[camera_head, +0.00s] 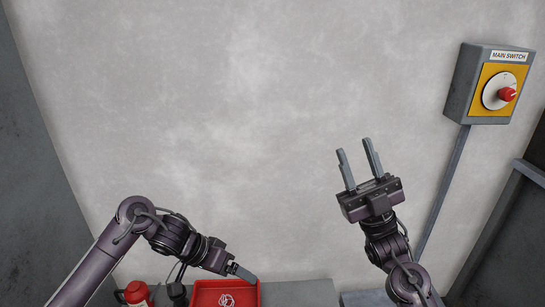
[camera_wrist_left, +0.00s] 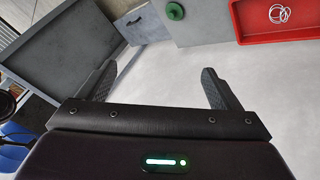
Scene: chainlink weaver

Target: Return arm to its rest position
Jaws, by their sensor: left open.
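My left arm comes in from the lower left in the head view. Its gripper (camera_head: 243,271) points right and down, just above the red tray. In the left wrist view the left gripper (camera_wrist_left: 160,82) has its two fingers wide apart with nothing between them. My right gripper (camera_head: 356,148) is raised in front of the grey wall, fingers pointing up. Its fingers are apart and hold nothing.
The red tray (camera_head: 197,296) holds pale rings (camera_head: 226,299); it also shows in the left wrist view (camera_wrist_left: 255,35). A red container (camera_head: 137,293) stands left of it. A green knob (camera_wrist_left: 177,13) shows near grey panels.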

